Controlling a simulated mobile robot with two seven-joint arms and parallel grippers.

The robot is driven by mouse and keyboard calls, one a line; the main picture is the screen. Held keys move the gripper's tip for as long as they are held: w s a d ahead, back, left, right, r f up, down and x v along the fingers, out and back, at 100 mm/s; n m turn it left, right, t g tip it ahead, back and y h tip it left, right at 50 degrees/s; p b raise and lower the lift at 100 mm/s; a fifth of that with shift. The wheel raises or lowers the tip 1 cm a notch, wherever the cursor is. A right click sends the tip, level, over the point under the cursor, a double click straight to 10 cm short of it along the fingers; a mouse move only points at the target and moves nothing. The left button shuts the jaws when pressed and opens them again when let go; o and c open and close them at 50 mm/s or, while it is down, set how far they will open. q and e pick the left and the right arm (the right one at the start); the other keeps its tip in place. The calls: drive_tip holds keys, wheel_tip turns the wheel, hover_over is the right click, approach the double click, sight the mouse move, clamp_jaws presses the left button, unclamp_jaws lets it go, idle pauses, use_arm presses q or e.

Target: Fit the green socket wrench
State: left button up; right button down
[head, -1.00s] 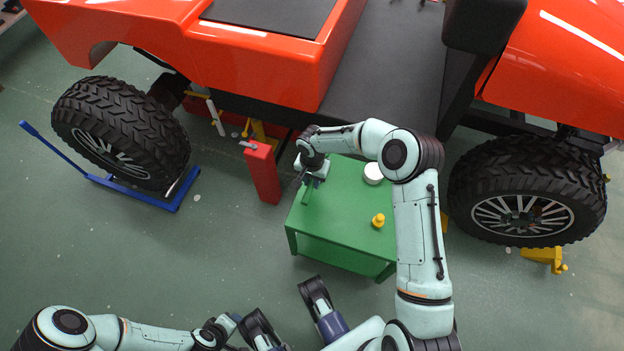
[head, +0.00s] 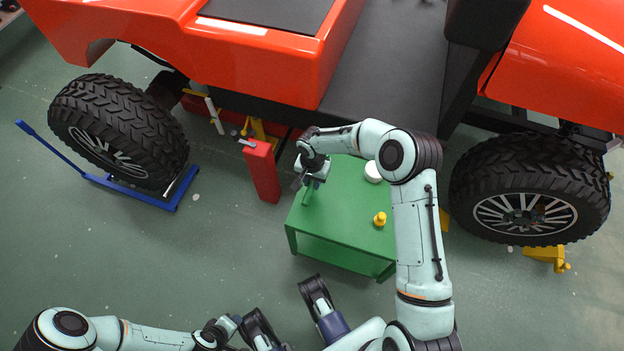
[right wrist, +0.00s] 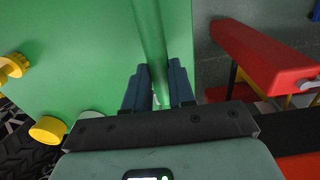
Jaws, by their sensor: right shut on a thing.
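The green socket wrench (right wrist: 152,40) shows as a long green bar between the fingers of my right gripper (right wrist: 158,88) in the right wrist view. The fingers are shut on it. In the head view my right gripper (head: 312,182) is low over the left part of the green table (head: 345,245). A short piece of the wrench (head: 308,196) shows below it there. Green on green makes it hard to tell whether the wrench touches the tabletop. My left arm (head: 150,336) is at the bottom left of the head view, and its jaws cannot be made out.
A white round piece (head: 373,172) and a yellow knob (head: 380,219) stand on the table. A red post (head: 263,172) stands just left of it. The orange vehicle (head: 255,65) fills the back, with a wheel (head: 120,130) on a blue dolly (head: 155,199) at left.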

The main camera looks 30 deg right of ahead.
drive_tip(key=shift+f+b, duration=0.4)
drive_tip(key=shift+f, duration=0.2)
drive_tip(key=c, duration=0.9)
unclamp_jaws()
drive_tip(key=shift+o, duration=0.2)
